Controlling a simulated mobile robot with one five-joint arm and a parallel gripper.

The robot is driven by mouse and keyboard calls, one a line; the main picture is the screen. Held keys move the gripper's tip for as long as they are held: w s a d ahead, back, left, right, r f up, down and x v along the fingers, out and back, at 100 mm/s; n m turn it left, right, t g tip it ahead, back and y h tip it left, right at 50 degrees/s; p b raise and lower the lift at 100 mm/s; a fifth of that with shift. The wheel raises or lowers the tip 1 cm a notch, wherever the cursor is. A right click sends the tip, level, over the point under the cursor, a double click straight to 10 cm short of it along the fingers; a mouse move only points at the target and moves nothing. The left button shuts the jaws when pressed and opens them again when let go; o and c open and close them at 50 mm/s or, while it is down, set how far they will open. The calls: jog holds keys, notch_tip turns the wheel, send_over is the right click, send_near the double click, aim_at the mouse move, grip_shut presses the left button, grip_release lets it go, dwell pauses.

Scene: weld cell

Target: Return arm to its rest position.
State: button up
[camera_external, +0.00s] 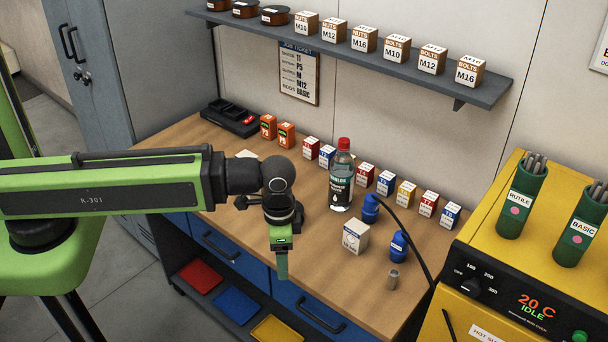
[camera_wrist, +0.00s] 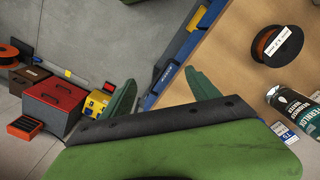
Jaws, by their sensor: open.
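My arm (camera_external: 110,188) is green and reaches in from the left in the external view, with its forearm about level. My gripper (camera_external: 281,268) hangs down from the dark wrist joint at the bench's front edge, with its fingers pointing down. In the wrist view my gripper (camera_wrist: 163,90) shows two green fingers spread apart with nothing between them. The external view shows the fingers nearly edge-on, so their gap is hidden there.
The wooden bench (camera_external: 305,235) carries a red-capped bottle (camera_external: 342,175), small boxes, blue bottles and a white box (camera_external: 356,235). A yellow machine (camera_external: 500,265) stands right. A grey shelf (camera_external: 400,62) holds cartons.

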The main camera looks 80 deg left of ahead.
notch_tip(320, 180, down, 9)
jog(key=b, duration=0.9)
